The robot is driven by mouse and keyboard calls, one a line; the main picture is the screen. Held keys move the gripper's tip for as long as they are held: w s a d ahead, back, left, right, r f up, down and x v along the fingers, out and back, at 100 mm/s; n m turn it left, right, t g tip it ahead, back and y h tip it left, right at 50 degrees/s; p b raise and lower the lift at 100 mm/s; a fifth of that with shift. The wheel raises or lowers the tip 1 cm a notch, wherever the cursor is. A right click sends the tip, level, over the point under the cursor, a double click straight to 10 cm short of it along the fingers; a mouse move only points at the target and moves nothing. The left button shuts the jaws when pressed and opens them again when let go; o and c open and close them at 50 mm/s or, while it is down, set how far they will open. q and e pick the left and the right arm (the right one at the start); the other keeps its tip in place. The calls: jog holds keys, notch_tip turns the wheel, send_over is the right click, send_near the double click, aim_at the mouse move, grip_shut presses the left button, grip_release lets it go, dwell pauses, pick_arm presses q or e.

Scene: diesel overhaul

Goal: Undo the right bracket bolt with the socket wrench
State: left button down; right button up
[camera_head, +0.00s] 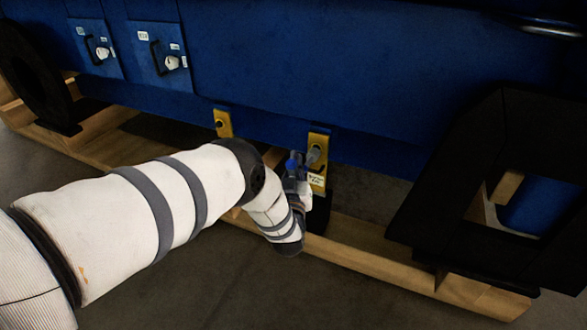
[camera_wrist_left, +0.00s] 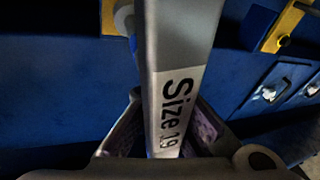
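The right bracket (camera_head: 319,141) is yellow and sits at the lower edge of the blue engine housing. A grey rounded part, seemingly the head of the socket wrench (camera_head: 314,155), lies in front of it and hides its bolt. I cannot tell whether the socket is seated on the bolt. My left gripper (camera_head: 295,178) is just left of and below this bracket. In the left wrist view the grey wrench handle (camera_wrist_left: 178,75), marked "Size 19", runs between the fingers of the gripper (camera_wrist_left: 168,130), which is shut on it. My right gripper is not in view.
A second yellow bracket (camera_head: 223,123) with a dark bolt stands to the left. Two blue panels with handles (camera_head: 165,58) are at upper left. A wooden beam (camera_head: 365,248) runs below the housing. A large black frame (camera_head: 450,195) stands at right. Bare floor lies in front.

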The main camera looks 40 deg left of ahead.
pick_arm(q)
jog(key=m, duration=0.2)
jog(key=m+t+b, duration=0.1)
jog(key=m, duration=0.1)
jog(key=d+m+t, duration=0.1)
jog(key=m, duration=0.1)
jog(key=shift+w+r+m+h, duration=0.1)
jog(key=shift+w+m+h, duration=0.05)
jog(key=shift+m+h, duration=0.2)
jog(key=m, duration=0.2)
jog(key=d+m+t+h+b, duration=0.1)
jog(key=m, duration=0.1)
jog(key=m+t+h, duration=0.1)
jog(key=m, duration=0.1)
jog(key=shift+w+d+f+h+b, duration=0.15)
jog(key=shift+f+h+b, duration=0.1)
jog(key=shift+b, duration=0.1)
jog(key=m+h, duration=0.1)
jog(key=m, duration=0.1)
jog(key=m+h, duration=0.1)
jog(key=m, duration=0.1)
jog(key=d+m+t+h, duration=0.1)
jog(key=m, duration=0.2)
jog(key=shift+w+r, duration=0.1)
jog(key=shift+r, duration=0.05)
jog(key=shift+r, duration=0.1)
